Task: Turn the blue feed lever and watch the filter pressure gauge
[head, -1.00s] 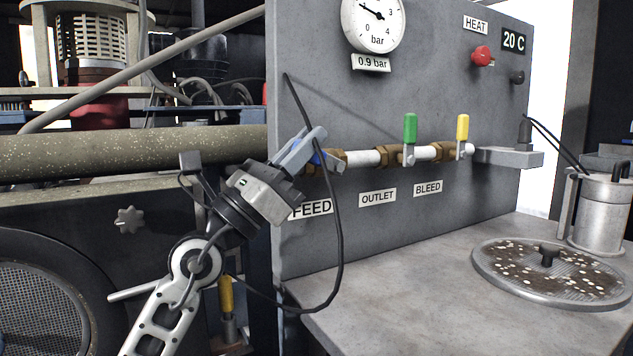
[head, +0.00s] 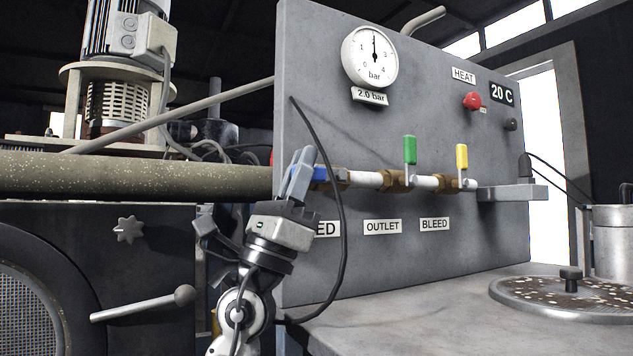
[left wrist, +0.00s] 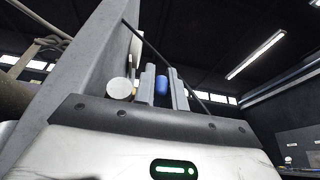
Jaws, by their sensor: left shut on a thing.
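My left gripper (head: 306,162) is shut on the blue feed lever (head: 320,174) at the left end of the white pipe. Its fingers hide most of the lever in the head view. In the left wrist view the blue lever (left wrist: 161,84) shows between the two fingers. The round white pressure gauge (head: 370,57) is on the grey panel above. Its needle points straight up, and the label below (head: 370,96) reads 2.0 bar. The FEED label (head: 328,229) is partly hidden by my gripper. My right gripper is not in view.
Green outlet (head: 410,150) and yellow bleed (head: 461,157) levers stand upright along the pipe. A red HEAT knob (head: 472,100) and a 20 C display (head: 502,93) are at the upper right. A black cable (head: 341,215) hangs close to my gripper. A round lid (head: 560,300) lies on the bench.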

